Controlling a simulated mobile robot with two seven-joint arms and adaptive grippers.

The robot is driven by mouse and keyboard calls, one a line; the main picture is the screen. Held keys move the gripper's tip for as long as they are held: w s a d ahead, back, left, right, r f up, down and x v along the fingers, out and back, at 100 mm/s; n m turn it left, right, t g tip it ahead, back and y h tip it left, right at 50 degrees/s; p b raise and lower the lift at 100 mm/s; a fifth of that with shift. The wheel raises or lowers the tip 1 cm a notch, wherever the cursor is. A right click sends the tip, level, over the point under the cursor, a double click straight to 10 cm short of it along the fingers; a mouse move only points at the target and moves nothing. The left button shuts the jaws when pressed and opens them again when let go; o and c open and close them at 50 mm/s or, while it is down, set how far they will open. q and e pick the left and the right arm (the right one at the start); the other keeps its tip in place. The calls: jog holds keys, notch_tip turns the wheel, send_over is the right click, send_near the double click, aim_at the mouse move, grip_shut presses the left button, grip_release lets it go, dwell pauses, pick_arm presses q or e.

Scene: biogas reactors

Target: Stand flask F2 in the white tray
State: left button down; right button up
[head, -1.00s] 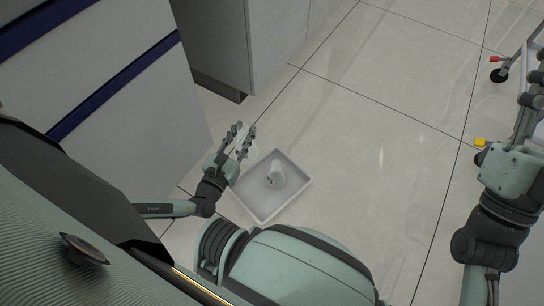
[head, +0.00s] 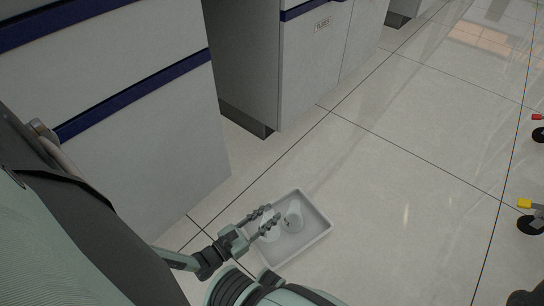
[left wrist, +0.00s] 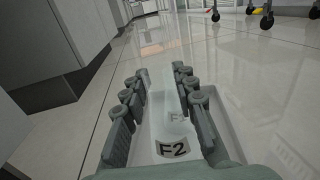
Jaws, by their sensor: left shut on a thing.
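My left gripper (head: 267,221) is shut on flask F2, a clear, pale flask whose F2 label (left wrist: 172,149) faces the left wrist camera between the fingers. In the head view the gripper and the held flask (head: 270,230) are over the left part of the white tray (head: 318,239), which lies on the floor. I cannot tell whether the held flask touches the tray floor. Another pale flask (head: 293,217) stands in the tray just right of the fingers. A second, partly hidden label shows beyond the held flask in the left wrist view. My right gripper is not in view.
Grey-white cabinets (head: 120,160) with blue strips stand at the left, and another cabinet (head: 310,60) stands behind the tray. Wheeled casters (head: 530,222) are at the right edge. The tiled floor (head: 420,190) right of the tray is clear.

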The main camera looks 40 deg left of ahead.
pick_arm(q)
jog(key=shift+w+d+f, duration=0.4)
jog(key=shift+w+f, duration=0.05)
jog(key=shift+f, duration=0.1)
notch_tip(320, 180, down, 4)
jog(key=b, duration=0.2)
jog(key=shift+r+b, duration=0.15)
jog(key=shift+b, duration=0.2)
jog(key=shift+r, duration=0.1)
jog(key=c, duration=1.2)
grip_release()
jog(key=v, duration=1.2)
jog(key=shift+p, duration=0.3)
